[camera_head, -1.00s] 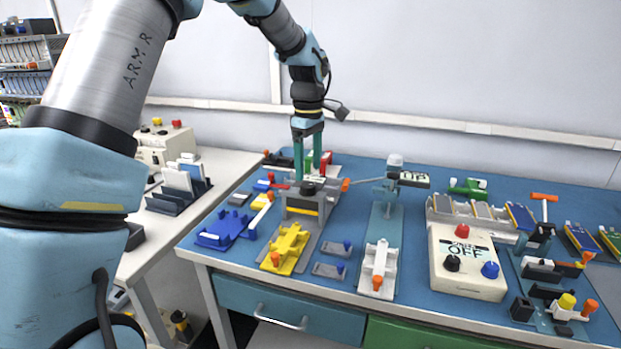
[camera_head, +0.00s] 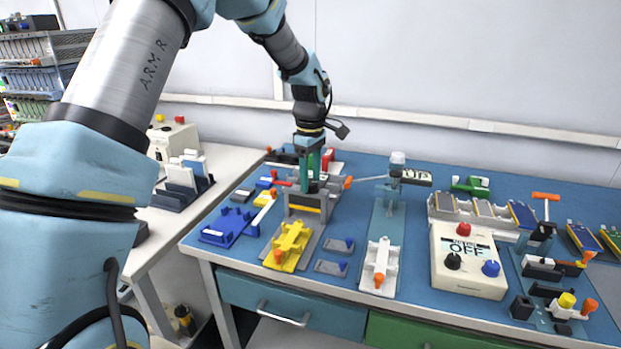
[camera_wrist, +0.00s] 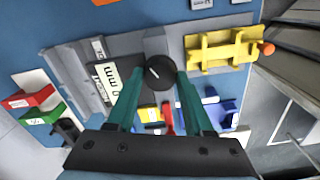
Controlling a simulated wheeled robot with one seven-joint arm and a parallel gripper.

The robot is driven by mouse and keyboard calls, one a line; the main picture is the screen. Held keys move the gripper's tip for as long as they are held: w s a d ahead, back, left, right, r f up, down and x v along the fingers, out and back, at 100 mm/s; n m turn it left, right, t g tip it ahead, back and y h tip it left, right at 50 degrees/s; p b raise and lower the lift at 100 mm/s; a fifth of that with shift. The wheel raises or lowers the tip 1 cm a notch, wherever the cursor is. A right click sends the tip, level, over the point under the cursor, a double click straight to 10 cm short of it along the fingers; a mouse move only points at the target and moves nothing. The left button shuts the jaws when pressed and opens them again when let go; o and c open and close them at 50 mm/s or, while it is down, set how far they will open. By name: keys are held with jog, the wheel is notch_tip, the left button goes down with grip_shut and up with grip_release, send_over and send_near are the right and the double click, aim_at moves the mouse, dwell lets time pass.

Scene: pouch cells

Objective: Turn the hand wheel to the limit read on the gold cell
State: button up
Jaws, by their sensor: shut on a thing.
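The hand wheel (camera_wrist: 160,76) is a small round black knob with a white mark, on top of a grey fixture (camera_head: 332,190). My gripper (camera_head: 311,189) points down at it. In the wrist view, the green fingers of my gripper (camera_wrist: 160,76) stand on either side of the wheel and are shut on it. A white plate marked "mm" (camera_wrist: 105,84) lies beside the wheel, its number unclear. Several cells stand in a grey rack on the right; one is gold-toned with a blue edge (camera_head: 522,214). I cannot read any print on it.
A yellow cradle (camera_head: 290,242) and a blue cradle (camera_head: 227,227) stand close to the fixture. A white cradle (camera_head: 381,258) lies to its right. A cream box marked "OFF" (camera_head: 467,264) stands farther right. Blue tabletop between these is partly clear.

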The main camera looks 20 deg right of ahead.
grip_shut()
jog(key=shift+m, duration=0.3)
jog(key=m, duration=0.4)
jog(key=m+p, duration=0.1)
jog(key=m, duration=0.4)
jog(key=shift+m, duration=0.4)
jog(key=m+p, duration=0.1)
jog(key=m, duration=0.6)
jog(key=m+p, duration=0.1)
jog(key=m, duration=0.5)
jog(key=shift+m+p, duration=0.3)
